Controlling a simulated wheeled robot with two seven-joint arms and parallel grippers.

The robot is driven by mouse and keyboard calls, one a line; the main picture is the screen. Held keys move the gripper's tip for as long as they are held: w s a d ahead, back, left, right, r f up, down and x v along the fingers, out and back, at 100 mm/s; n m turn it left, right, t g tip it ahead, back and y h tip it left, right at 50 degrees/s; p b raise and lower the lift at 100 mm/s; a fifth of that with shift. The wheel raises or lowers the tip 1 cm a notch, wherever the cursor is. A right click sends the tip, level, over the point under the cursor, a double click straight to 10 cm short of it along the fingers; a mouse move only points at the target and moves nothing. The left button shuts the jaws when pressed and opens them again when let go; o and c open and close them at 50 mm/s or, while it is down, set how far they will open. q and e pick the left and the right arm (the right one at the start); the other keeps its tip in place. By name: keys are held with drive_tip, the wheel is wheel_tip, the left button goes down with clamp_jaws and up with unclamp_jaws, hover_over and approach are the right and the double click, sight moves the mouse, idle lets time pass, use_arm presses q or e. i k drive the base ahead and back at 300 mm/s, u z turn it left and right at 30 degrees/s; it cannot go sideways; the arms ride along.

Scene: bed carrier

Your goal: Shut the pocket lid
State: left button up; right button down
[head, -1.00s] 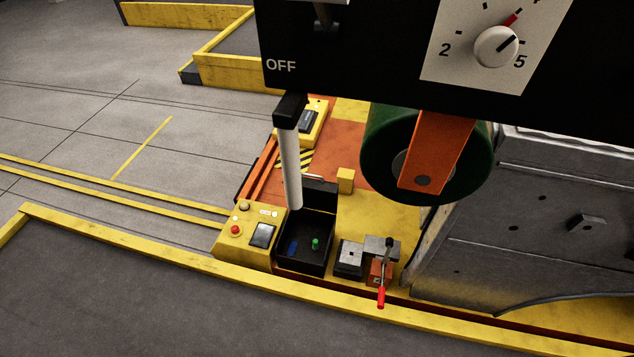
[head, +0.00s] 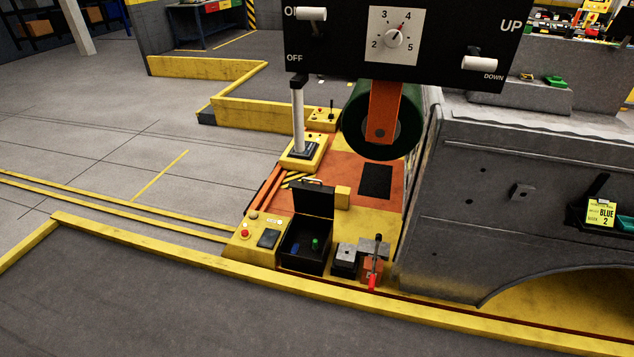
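The pocket (head: 304,250) is an open black box set in the yellow carrier deck, left of the middle in the head view. Its black lid (head: 314,200) stands raised at the back edge of the box. Inside the box lie a small green piece (head: 315,243) and a blue piece (head: 295,247). Neither of my grippers shows in the head view.
A yellow panel with a red button (head: 245,234) stands left of the pocket. A black control panel (head: 440,45) and a green roller (head: 355,120) hang above. A large grey body (head: 500,190) fills the right side.

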sight(312, 199)
drive_tip(key=u, duration=0.65)
drive_tip(key=i, duration=1.6)
drive_tip(key=z, duration=0.3)
